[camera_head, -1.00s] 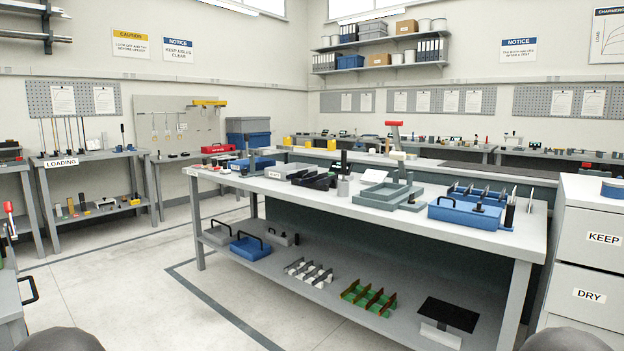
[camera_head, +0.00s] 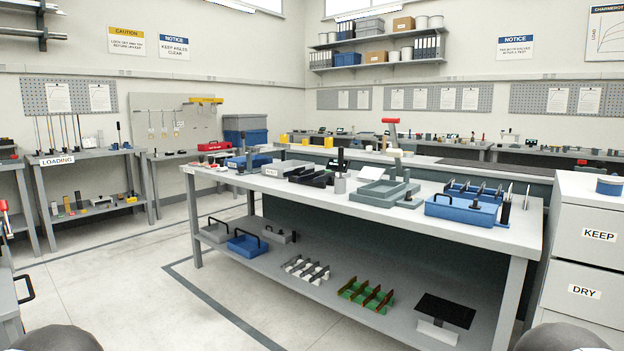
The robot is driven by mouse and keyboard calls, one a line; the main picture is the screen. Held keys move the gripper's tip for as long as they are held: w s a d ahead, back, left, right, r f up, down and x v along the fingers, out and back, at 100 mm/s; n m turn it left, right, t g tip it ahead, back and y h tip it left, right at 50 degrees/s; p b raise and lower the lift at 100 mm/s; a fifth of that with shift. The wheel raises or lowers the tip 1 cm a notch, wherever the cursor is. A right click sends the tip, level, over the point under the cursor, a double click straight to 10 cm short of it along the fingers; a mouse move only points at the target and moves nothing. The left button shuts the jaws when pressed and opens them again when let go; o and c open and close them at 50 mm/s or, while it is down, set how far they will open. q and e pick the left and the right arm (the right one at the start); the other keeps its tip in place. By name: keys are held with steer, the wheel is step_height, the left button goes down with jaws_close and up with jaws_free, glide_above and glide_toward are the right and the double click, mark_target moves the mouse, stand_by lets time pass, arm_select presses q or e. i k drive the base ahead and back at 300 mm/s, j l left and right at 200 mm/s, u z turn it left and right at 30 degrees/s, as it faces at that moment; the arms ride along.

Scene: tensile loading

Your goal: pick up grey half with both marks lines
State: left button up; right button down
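No grey half with mark lines can be made out from here; any small pieces on the workbench (camera_head: 290,198) are too small to tell apart. On the bench top stand a grey tray fixture (camera_head: 384,193), a blue tray (camera_head: 461,210) with a rack of upright pieces behind it, and a black fixture (camera_head: 312,177). Neither gripper is in view. Only dark rounded parts of my own body show at the bottom left and bottom right corners.
A white cabinet (camera_head: 597,262) labelled KEEP and DRY stands close on the right. The bench's lower shelf (camera_head: 330,305) holds racks and blue and grey bins. A LOADING table (camera_head: 90,157) stands at the left wall. Open floor (camera_head: 130,275) lies at the left front.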

mark_target(306, 177)
steer(key=i+j+u, duration=0.1)
steer(key=i+u, duration=0.35)
steer(key=u, duration=0.25)
steer(key=i, duration=2.5)
steer(key=i+j+z, duration=0.1)
steer(key=i+z, duration=0.2)
steer(key=i, duration=0.2)
steer(key=i+j+z, duration=0.25)
steer(key=i, duration=0.3)
steer(key=i+j+z, duration=0.3)
steer(key=i, duration=0.15)
steer(key=i+j+z, duration=0.25)
steer(key=i, duration=0.25)
steer(key=j, duration=0.1)
